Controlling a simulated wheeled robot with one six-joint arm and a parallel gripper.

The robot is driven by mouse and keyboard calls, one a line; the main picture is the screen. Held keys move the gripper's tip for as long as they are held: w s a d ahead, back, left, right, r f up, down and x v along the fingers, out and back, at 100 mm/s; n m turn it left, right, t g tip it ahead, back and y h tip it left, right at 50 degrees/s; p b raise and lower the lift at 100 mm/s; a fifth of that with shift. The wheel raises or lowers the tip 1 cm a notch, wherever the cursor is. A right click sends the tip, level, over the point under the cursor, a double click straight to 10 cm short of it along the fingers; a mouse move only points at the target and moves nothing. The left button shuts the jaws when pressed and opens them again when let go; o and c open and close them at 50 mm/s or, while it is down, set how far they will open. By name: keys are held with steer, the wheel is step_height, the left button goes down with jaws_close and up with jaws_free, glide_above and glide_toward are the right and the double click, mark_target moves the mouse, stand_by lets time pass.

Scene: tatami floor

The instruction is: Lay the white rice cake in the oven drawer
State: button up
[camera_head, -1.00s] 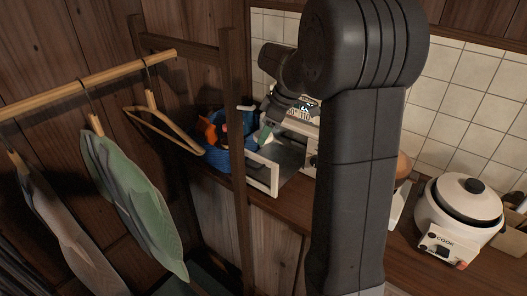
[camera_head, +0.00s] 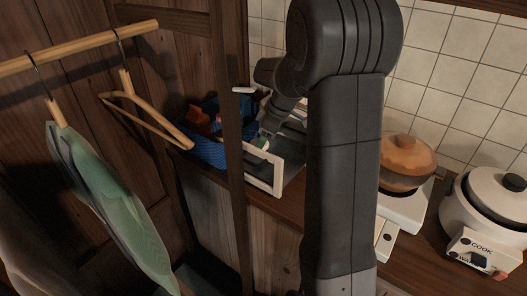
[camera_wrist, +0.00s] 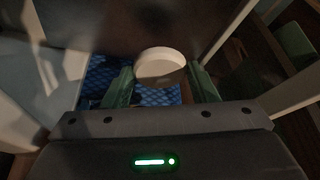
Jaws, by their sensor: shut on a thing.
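The white rice cake (camera_wrist: 160,65) is a round pale disc between the two green fingers of my gripper (camera_wrist: 162,84) in the wrist view. The gripper is shut on it. In the head view my gripper (camera_head: 263,139) is above or just behind the white front of the pulled-out oven drawer (camera_head: 266,173). Its exact height over the drawer cannot be told. My arm hides most of the oven body.
A blue woven basket (camera_head: 206,153) with coloured items stands left of the drawer and shows below the fingers in the wrist view (camera_wrist: 152,97). A dark wooden post (camera_head: 235,180) stands in front. An orange-lidded pot (camera_head: 407,157) and white rice cooker (camera_head: 488,212) are at right.

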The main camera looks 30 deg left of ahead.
steer(key=shift+f, duration=2.1)
steer(key=shift+f, duration=0.1)
steer(key=o, duration=0.9)
steer(key=shift+o, duration=0.3)
steer(key=v, duration=1.2)
